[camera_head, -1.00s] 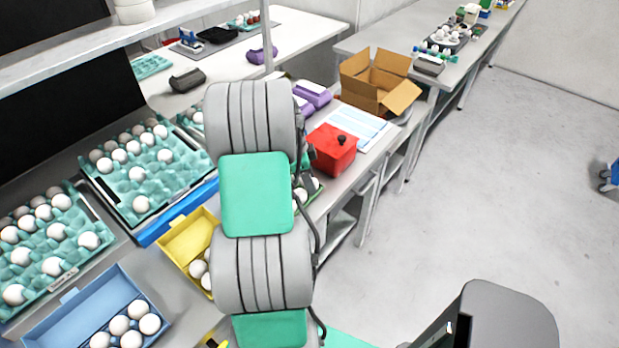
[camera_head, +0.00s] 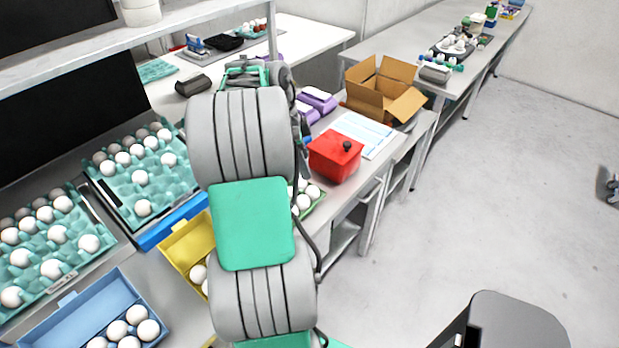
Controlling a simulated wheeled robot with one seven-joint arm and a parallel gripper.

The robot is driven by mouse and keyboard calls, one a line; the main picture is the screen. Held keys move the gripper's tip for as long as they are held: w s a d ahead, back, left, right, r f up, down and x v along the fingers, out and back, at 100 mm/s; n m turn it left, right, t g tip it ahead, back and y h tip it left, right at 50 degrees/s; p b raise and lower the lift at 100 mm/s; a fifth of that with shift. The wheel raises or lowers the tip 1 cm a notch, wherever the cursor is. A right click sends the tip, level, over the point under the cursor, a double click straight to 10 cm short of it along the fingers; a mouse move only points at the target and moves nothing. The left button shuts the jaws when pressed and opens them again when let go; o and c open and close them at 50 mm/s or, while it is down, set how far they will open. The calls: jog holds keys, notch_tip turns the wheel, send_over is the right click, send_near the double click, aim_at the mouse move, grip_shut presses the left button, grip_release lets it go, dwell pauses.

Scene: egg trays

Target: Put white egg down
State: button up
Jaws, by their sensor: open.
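White eggs sit in several holders. Several are in the left green tray (camera_head: 70,262), and several are in the green tray (camera_head: 182,186) behind it. Several white eggs (camera_head: 137,314) lie in the blue box (camera_head: 68,310) at the lower left. White eggs (camera_head: 198,273) also show in the yellow box (camera_head: 180,250), partly hidden by my arm. More white eggs (camera_head: 303,202) lie in a green holder just right of my arm. My arm crosses the middle of the view and hides the bench behind it. My gripper's fingers are hidden, and no held egg shows.
A red box (camera_head: 335,156) with a black knob stands right of my arm, beside a paper sheet (camera_head: 365,133). An open cardboard box (camera_head: 381,88) and purple cartons (camera_head: 317,101) are behind. A shelf edge (camera_head: 150,38) overhangs the upper left.

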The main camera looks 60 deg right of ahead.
jog(key=w+a+r+n+t+h, duration=0.1)
jog(key=w+a+r+n+t, duration=0.15)
jog(key=w+a+n, duration=0.5)
jog(key=w+a+r+n+t, duration=0.1)
jog(key=w+a+r+n, duration=0.3)
jog(key=a, duration=0.7)
jog(key=a+f+n+t+y, duration=0.1)
jog(key=a+f+n, duration=0.1)
jog(key=a+n, duration=0.7)
jog(key=a+f+n+t+y, duration=0.1)
jog(key=a+n+t, duration=0.1)
jog(key=a+n, duration=0.7)
jog(key=a, duration=0.8)
jog(key=shift+s+a+f+y, duration=0.25)
jog(key=shift+s+f+y, duration=0.05)
jog(key=shift+f, duration=0.1)
jog(key=shift+n, duration=0.25)
